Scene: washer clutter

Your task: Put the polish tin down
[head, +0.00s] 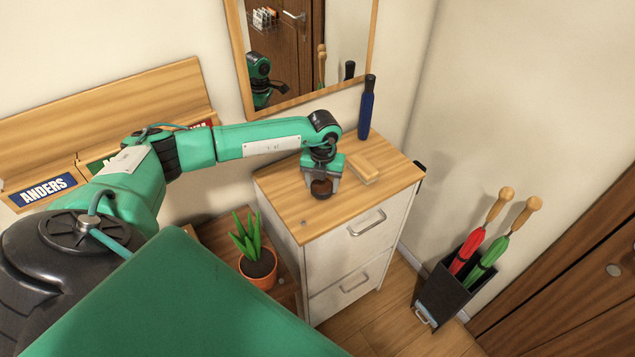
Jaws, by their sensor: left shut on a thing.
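The polish tin (321,188) is a small dark brown round thing at the top of the white cabinet in the head view. My left gripper (322,180) is shut on it from above, and its fingers hide part of it. The tin is at or just above the wooden cabinet top (300,218); I cannot tell whether it touches. My right gripper is not in view.
A wooden brush or block (362,167) lies just right of the gripper. A dark blue bottle-like object (366,108) stands at the back, below the mirror (310,45). A potted plant (258,270) and an umbrella stand (445,290) flank the cabinet. The front-left top is bare.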

